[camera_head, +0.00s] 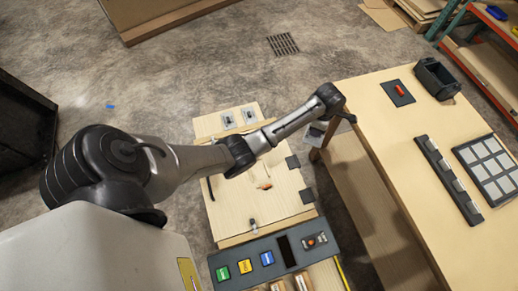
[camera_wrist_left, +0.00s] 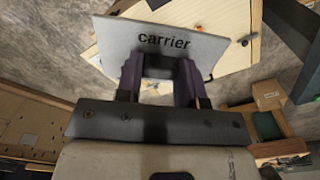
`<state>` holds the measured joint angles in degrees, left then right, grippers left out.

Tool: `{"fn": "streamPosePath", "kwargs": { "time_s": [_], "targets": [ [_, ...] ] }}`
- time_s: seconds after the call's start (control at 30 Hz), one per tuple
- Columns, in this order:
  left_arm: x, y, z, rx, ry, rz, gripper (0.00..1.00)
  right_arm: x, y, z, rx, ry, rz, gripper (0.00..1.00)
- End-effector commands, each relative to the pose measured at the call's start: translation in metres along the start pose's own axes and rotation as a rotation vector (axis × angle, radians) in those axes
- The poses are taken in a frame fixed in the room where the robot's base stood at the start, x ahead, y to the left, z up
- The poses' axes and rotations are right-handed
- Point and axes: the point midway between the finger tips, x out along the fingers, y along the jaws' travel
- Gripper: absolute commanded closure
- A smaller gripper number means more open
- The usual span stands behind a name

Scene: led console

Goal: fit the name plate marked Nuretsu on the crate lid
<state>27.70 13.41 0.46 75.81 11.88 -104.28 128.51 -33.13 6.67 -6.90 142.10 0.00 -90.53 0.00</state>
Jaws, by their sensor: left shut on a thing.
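My left gripper (camera_wrist_left: 160,72) is shut on a grey plate (camera_wrist_left: 165,42) marked "carrier", not Nuretsu, and holds it by its lower edge. In the head view part of a grey plate (camera_head: 314,132) shows beneath my left wrist, beside the table corner; the fingers are hidden there. The pale wooden crate lid (camera_head: 235,200) lies below my arm, partly covered by it. In the wrist view a wooden surface (camera_wrist_left: 232,55) shows behind the held plate. I cannot make out a plate marked Nuretsu. My right gripper is not in view.
A wooden table (camera_head: 385,150) on the right bears a black bin (camera_head: 436,78), a pad with a red part (camera_head: 398,92), a dark strip (camera_head: 448,172) and a panel of grey squares (camera_head: 487,168). A console with coloured buttons (camera_head: 285,252) stands at the bottom.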

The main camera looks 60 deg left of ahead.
Motion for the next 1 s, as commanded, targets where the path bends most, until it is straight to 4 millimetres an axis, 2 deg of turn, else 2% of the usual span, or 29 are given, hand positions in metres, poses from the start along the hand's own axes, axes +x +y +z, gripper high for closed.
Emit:
{"fn": "streamPosePath", "kwargs": {
  "time_s": [0.03, 0.2, 0.4, 0.5, 0.7, 1.0],
  "targets": [
    [0.035, -0.006, -0.015, -0.072, 0.002, -0.009, 0.88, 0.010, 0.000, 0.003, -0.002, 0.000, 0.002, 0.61],
    [0.116, -0.024, -0.063, -0.295, 0.002, -0.008, 0.88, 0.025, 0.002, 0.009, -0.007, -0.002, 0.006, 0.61],
    [0.193, -0.057, -0.115, -0.496, 0.001, -0.005, 0.88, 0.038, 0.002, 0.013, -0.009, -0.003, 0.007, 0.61],
    [0.222, -0.074, -0.135, -0.569, 0.000, -0.004, 0.88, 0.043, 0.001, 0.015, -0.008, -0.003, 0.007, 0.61],
    [0.259, -0.100, -0.164, -0.663, -0.001, -0.002, 0.88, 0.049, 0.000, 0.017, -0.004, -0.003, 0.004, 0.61],
    [0.278, -0.113, -0.177, -0.705, -0.003, 0.001, 0.88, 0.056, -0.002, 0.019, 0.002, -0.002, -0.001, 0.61]
  ]
}}
